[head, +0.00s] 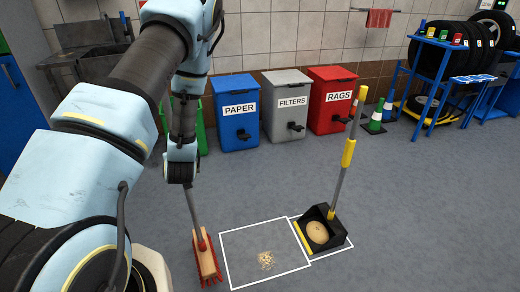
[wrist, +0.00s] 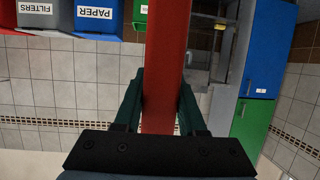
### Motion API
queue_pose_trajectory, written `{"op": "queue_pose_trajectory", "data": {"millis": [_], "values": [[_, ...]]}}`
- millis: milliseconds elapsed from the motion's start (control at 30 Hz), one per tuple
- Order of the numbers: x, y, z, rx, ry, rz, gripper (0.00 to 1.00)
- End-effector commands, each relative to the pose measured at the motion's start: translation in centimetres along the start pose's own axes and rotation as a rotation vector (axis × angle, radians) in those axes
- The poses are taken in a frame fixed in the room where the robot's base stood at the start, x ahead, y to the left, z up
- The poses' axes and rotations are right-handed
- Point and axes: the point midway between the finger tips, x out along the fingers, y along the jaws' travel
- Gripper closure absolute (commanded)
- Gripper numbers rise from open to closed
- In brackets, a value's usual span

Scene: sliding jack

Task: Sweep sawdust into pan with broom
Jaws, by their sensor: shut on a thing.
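My gripper (head: 181,176) is shut on the broom's handle (head: 194,212). In the wrist view the dark fingers (wrist: 160,105) close on both sides of a red shaft (wrist: 163,70). The broom head (head: 207,262), tan with red bristles, is down at the floor, left of the white-outlined square. A small pile of sawdust (head: 266,260) lies inside the square, right of the broom head and apart from it. The black dustpan (head: 325,213) with a yellow front lip and upright grey-and-yellow handle stands in the right outlined area. A round tan patch (head: 317,232) shows inside it.
Bins labelled paper (head: 237,112), filters (head: 287,104) and rags (head: 330,99) stand along the back wall, with a green bin partly behind my arm. Cones (head: 376,116) and a blue tyre rack (head: 432,95) stand at the right. Grey floor around the outlines is clear.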

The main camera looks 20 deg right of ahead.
Motion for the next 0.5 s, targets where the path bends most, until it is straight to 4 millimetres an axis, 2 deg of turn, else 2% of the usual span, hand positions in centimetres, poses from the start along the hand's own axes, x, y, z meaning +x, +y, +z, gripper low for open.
{"op": "queue_pose_trajectory", "data": {"millis": [33,167,300,500], "values": [[0.2,2.4,0.2,-0.003,0.012,0.013,1.00],[-0.4,7.9,-0.2,-0.002,0.024,0.020,1.00],[-2.0,13.6,-0.3,0.002,0.038,0.029,1.00],[-5.0,19.9,0.2,0.011,0.052,0.048,1.00]]}}
